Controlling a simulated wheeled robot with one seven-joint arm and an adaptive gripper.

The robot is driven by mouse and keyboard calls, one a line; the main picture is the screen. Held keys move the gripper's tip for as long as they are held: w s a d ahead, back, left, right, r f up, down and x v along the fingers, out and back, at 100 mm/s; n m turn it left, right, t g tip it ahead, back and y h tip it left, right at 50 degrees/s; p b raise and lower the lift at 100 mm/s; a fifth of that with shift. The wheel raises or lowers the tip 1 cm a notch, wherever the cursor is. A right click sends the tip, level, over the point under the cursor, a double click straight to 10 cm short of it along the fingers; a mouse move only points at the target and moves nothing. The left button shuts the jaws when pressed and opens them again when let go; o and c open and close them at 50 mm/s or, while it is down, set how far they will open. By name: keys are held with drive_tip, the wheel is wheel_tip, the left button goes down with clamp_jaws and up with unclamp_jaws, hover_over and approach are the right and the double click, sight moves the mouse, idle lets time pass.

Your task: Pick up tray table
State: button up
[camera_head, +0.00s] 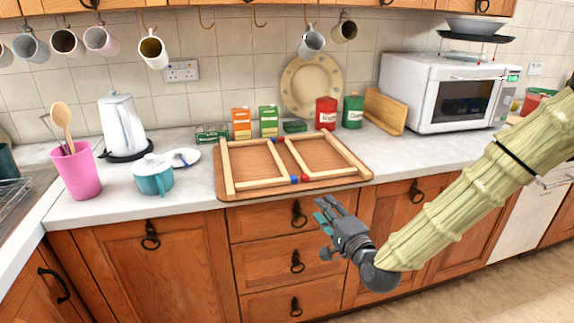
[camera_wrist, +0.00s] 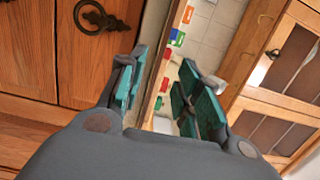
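The tray table (camera_head: 292,183) lies flat on the worktop in the head view, a brown board with pale wooden leg bars on top and red and blue bar ends. Its front edge is close to the worktop's front edge. My gripper (camera_head: 325,228) is in front of the drawers, below and to the right of the board's front edge, apart from it. In the wrist view my gripper (camera_wrist: 160,95) has its teal-padded fingers spread with a gap between them. A narrow brown strip shows beyond the gap, but I cannot tell whether it is the tray table.
Several small boxes (camera_head: 241,123), a red canister (camera_head: 326,113) and a plate (camera_head: 311,85) stand behind the tray table. A teal pot (camera_head: 152,178) and kettle (camera_head: 122,124) are left, a microwave (camera_head: 452,92) right. Mugs (camera_head: 152,50) hang above. Drawer handles (camera_head: 298,213) protrude near my gripper.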

sight(308, 190)
drive_tip(key=shift+p+x, duration=0.75)
drive_tip(key=shift+x, duration=4.5)
drive_tip(key=shift+r, duration=0.1)
clamp_jaws()
drive_tip(key=shift+r, duration=0.1)
